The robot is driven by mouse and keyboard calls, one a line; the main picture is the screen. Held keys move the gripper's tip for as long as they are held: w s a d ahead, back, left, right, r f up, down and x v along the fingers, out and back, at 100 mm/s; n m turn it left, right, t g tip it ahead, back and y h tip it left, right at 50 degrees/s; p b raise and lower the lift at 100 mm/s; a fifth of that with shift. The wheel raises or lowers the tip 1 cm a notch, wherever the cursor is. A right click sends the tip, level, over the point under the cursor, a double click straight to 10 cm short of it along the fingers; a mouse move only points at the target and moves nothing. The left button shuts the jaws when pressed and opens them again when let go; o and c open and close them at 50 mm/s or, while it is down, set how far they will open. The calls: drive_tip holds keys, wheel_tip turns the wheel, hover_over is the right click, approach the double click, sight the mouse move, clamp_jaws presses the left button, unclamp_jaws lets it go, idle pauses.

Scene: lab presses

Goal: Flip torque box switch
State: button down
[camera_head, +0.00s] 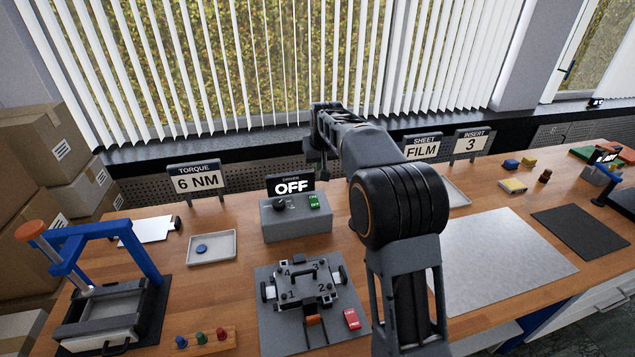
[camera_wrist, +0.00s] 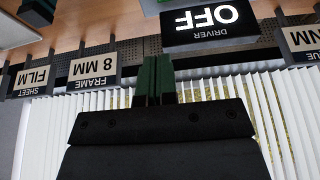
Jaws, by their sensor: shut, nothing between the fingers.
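The grey torque box (camera_head: 297,230) stands on the bench in the head view, with a black knob (camera_head: 280,203) and a small green switch (camera_head: 314,201) on top. The lit DRIVER display (camera_head: 291,187) behind it reads OFF. In the wrist view the picture is upside down and the display (camera_wrist: 205,19) shows near the top. My gripper (camera_wrist: 155,62) has its green fingers shut and empty there. In the head view my arm reaches forward above and behind the box, toward the window. The fingers are hard to make out there, and the wrist view does not show the switch.
A TORQUE sign (camera_head: 196,180) reads 6 NM, left of the box. A blue press (camera_head: 95,270) stands at left, beside a shallow tray (camera_head: 228,254). A FRAME sign (camera_wrist: 93,68) reads 8 MM.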

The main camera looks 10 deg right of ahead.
drive_tip(key=shift+w, duration=0.2)
idle(0.3)
drive_tip(key=p, duration=0.2)
hover_over(316, 196)
drive_tip(key=f, duration=1.1)
drive_tip(key=shift+s, duration=0.25)
drive_tip(key=shift+s+x, duration=0.2)
drive_tip(key=shift+x, duration=0.95)
drive_tip(key=shift+f, duration=0.1)
